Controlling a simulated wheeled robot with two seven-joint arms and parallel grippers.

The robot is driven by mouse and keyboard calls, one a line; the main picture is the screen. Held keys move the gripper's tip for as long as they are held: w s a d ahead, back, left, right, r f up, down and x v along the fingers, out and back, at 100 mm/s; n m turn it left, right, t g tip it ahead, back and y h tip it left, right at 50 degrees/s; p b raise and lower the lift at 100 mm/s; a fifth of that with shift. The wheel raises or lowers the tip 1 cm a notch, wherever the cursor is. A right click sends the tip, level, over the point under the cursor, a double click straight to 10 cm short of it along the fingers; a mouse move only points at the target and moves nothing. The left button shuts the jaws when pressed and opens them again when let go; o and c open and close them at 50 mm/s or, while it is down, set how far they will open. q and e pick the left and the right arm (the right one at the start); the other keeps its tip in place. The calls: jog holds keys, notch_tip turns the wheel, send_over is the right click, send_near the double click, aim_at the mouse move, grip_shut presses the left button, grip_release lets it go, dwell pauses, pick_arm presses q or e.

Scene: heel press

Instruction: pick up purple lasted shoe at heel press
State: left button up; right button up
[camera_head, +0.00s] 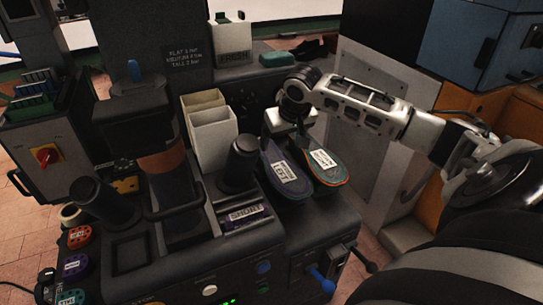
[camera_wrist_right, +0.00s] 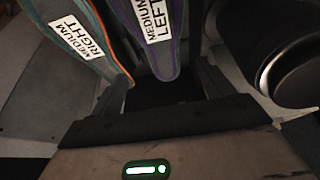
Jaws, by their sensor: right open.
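The purple lasted shoe (camera_head: 277,168), dark with a purple edge and a white label, lies sole up on the press at centre right. In the right wrist view the purple shoe (camera_wrist_right: 152,48) has a label reading MEDIUM LEFT. Beside it lies a teal-and-orange-edged shoe (camera_head: 326,167), labelled MEDIUM RIGHT in the wrist view (camera_wrist_right: 75,40). My right gripper (camera_head: 290,126) is open at the far end of the two shoes. In the wrist view its fingers (camera_wrist_right: 158,88) stand apart, with the purple shoe's end between them. My left gripper is not in view.
A black cylinder (camera_head: 241,163) stands close left of the purple shoe. A tall press column (camera_head: 165,165) is further left. A blue-knobbed lever (camera_head: 321,280) sticks out at the front. A grey panel (camera_head: 370,130) stands right of the shoes.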

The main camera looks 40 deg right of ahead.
send_over(275, 158)
jog(key=s+a, duration=0.1)
jog(key=s, duration=0.2)
notch_tip(275, 158, down, 5)
jog(key=shift+w+f+b, duration=0.1)
jog(key=shift+w+b, duration=0.05)
jog(key=shift+b, duration=0.3)
jog(key=shift+w+b+x, duration=0.15)
jog(key=shift+b+x, duration=0.25)
jog(key=shift+x, duration=1.25)
jog(key=shift+w+b+x, duration=0.2)
jog(key=shift+b+x, duration=0.15)
jog(key=shift+x, duration=1.3)
jog(key=shift+s, duration=0.1)
jog(key=c, duration=1.2)
jog(key=shift+d+r, duration=0.1)
jog(key=shift+r, duration=0.2)
jog(key=shift+c, duration=0.3)
